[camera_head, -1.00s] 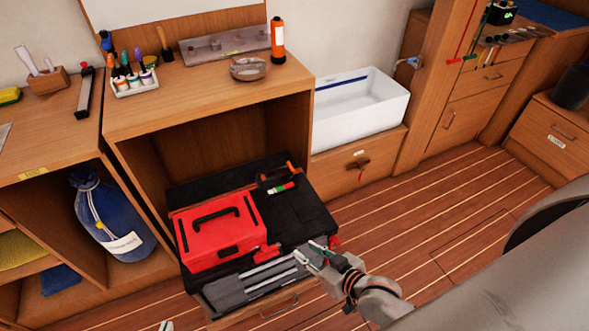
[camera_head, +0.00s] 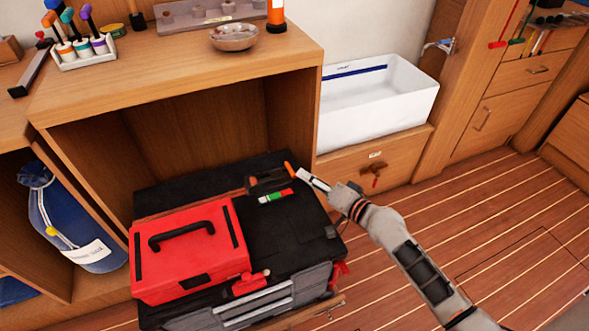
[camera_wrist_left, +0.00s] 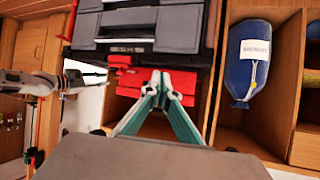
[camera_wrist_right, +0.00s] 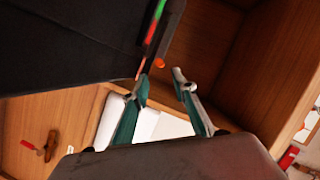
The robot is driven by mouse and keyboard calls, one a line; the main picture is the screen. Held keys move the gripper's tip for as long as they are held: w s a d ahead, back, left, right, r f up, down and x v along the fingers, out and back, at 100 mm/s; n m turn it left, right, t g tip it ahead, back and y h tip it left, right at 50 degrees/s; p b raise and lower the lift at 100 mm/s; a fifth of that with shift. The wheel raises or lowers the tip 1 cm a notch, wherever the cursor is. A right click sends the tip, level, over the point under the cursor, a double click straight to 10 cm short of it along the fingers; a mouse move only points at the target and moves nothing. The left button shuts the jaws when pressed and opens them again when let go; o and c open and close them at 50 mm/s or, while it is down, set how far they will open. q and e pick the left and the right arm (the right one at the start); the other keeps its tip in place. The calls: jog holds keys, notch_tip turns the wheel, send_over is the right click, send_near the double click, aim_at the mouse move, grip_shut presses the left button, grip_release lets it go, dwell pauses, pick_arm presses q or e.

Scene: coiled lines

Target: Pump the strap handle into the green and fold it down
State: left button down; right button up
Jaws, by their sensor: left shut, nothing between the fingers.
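The strap handle (camera_head: 289,168) is a short orange-tipped lever on the dark ratchet (camera_head: 265,183), on top of the black case. A gauge strip with green, white and red bands (camera_head: 274,196) lies beside it. In the right wrist view, the orange tip (camera_wrist_right: 160,63) shows beyond the fingertips, below the coloured gauge (camera_wrist_right: 153,25). My right gripper (camera_head: 307,176) is open and empty, just right of the handle; its fingers (camera_wrist_right: 160,80) stand apart. My left gripper (camera_wrist_left: 160,76) is shut and empty in its wrist view, before the case front; the head view does not show it.
A red toolbox (camera_head: 190,258) with a black handle sits on the black case (camera_head: 300,222), left of the ratchet. Red clips (camera_head: 250,283) hang at the front edge. The cabinet stands behind, with a white sink (camera_head: 375,110) at the right. The wooden floor at the right is clear.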

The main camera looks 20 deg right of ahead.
aim_at(295, 180)
jog(key=x, duration=0.3)
jog(key=b+x, duration=0.1)
jog(key=x, duration=0.1)
jog(key=shift+w+a+f, duration=0.25)
jog(key=shift+f, duration=0.05)
jog(key=shift+w+a+b, duration=0.1)
jog(key=shift+w+b, duration=0.2)
jog(key=shift+w, duration=0.05)
jog(key=shift+w+a, duration=0.1)
jog(key=shift+w, duration=0.25)
pick_arm(q)
jog(key=shift+w+d+r+n, duration=0.3)
jog(key=shift+w+d+r, duration=0.1)
jog(key=shift+d+r, duration=0.25)
pick_arm(e)
jog(key=shift+r, duration=0.1)
grip_shut()
